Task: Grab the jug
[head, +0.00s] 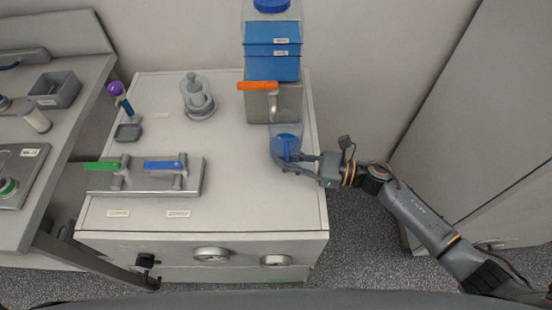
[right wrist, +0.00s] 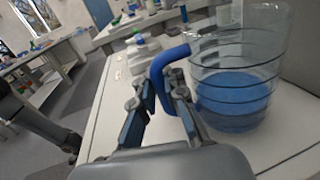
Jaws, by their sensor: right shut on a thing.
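The jug (head: 284,131) is clear with black rings, a blue handle and blue liquid in its lower part. In the head view it stands upright on the white cabinet top, in front of a steel box with an orange lever (head: 258,86). In the right wrist view the jug (right wrist: 238,95) fills the right side. My right gripper (head: 288,163) comes from the right and is shut on the jug's blue handle. In the right wrist view its fingers (right wrist: 163,90) lie on either side of the handle. My left gripper is not in view.
A blue container (head: 272,55) sits above the steel box. A valve block (head: 145,177) with green and blue levers, a glass vessel (head: 199,98) and a purple-topped stand (head: 123,100) are to the left. The cabinet top (head: 240,195) is clear at the front.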

